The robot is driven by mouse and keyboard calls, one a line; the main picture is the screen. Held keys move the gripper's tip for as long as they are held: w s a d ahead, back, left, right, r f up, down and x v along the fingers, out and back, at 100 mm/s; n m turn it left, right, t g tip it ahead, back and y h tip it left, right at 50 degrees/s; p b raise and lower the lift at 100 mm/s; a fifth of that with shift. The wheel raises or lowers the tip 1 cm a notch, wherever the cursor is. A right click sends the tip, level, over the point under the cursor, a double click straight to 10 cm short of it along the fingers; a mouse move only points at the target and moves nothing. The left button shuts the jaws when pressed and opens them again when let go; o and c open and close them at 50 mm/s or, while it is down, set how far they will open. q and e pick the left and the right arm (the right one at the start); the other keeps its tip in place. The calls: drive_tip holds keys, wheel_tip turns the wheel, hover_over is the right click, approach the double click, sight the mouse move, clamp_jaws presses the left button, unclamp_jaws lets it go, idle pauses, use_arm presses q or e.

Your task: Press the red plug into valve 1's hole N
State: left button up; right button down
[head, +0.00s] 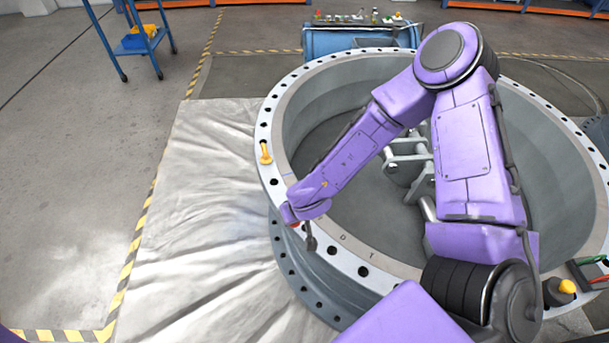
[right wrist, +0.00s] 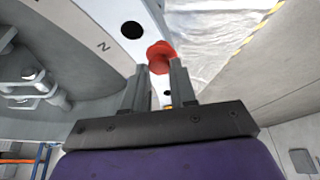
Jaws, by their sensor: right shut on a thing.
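Valve 1 is the large grey ring (head: 347,258) with a flange full of dark holes. The red plug (right wrist: 160,56) is between the fingertips of my right gripper (right wrist: 159,68), which is shut on it. In the head view only a small bit of red (head: 295,224) shows beneath the right gripper (head: 304,228), at the flange's near left edge. In the right wrist view an open dark hole (right wrist: 131,30) lies beside a letter that looks like N (right wrist: 103,46). The plug is apart from that hole, to its lower right. The plug's tip is hidden. My left gripper is out of view.
A yellow plug (head: 265,153) stands on the flange's left side. Another yellow piece (head: 567,286) is at the right. A pale sheet (head: 205,215) covers the floor left of the valve. A blue cart (head: 143,42) and a blue bench (head: 345,40) stand behind.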

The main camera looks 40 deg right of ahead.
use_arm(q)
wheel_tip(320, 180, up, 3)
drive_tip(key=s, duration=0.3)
use_arm(e)
drive_tip(key=s+d+r+m, duration=0.1)
drive_tip(key=s+d+r, duration=0.2)
drive_tip(key=r, duration=0.1)
use_arm(q)
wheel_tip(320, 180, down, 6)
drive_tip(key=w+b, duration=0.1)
drive_tip(key=b, duration=0.4)
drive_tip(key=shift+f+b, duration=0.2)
drive_tip(key=shift+b, duration=0.15)
use_arm(e)
drive_tip(key=x, duration=0.7)
drive_tip(key=shift+s+a, duration=0.3)
drive_tip(key=shift+s, duration=0.1)
drive_tip(key=shift+s, duration=0.1)
use_arm(q)
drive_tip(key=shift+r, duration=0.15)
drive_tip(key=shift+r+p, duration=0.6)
drive_tip(key=shift+p, duration=0.1)
use_arm(e)
drive_tip(key=shift+s+d+r, duration=0.1)
drive_tip(key=shift+d+r, duration=0.05)
drive_tip(key=shift+r, duration=0.15)
